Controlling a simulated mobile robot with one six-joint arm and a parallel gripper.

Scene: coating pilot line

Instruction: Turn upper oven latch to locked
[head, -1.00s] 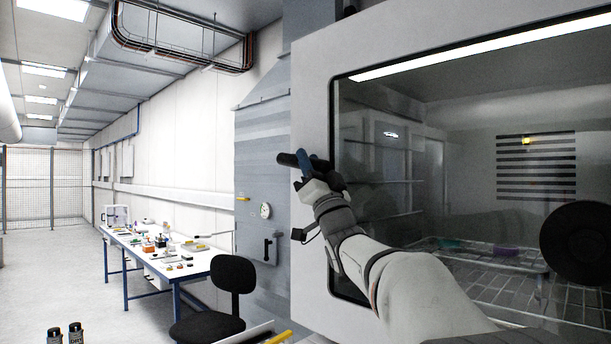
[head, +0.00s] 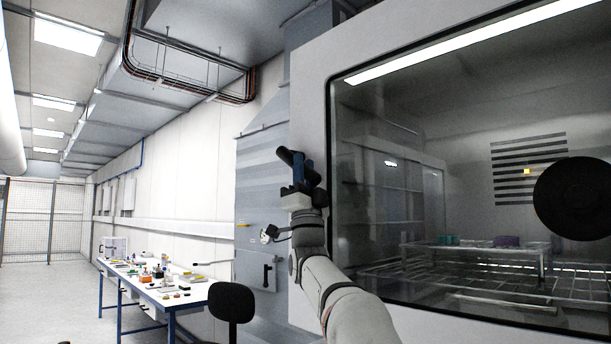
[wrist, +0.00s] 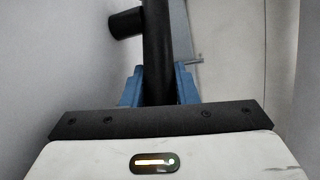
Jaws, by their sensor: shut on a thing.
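The upper oven latch (head: 284,156) is a black bar handle at the left edge of the oven door. In the head view it slants, with its free end up and to the left. In the wrist view the black latch lever (wrist: 157,55) runs upright between the blue fingers, with a round black stub (wrist: 124,22) at its upper left. My gripper (head: 303,172) is shut on the lever; its blue fingers touch it from both sides in the wrist view (wrist: 158,85). My gripper hides the lower part of the latch.
The oven's glass door (head: 420,130) fills the right side, with wire racks (head: 480,275) behind it. A grey cabinet (head: 262,190) stands just left of the latch. A blue-legged workbench (head: 190,298) with small items and a black chair (head: 232,302) stand at lower left.

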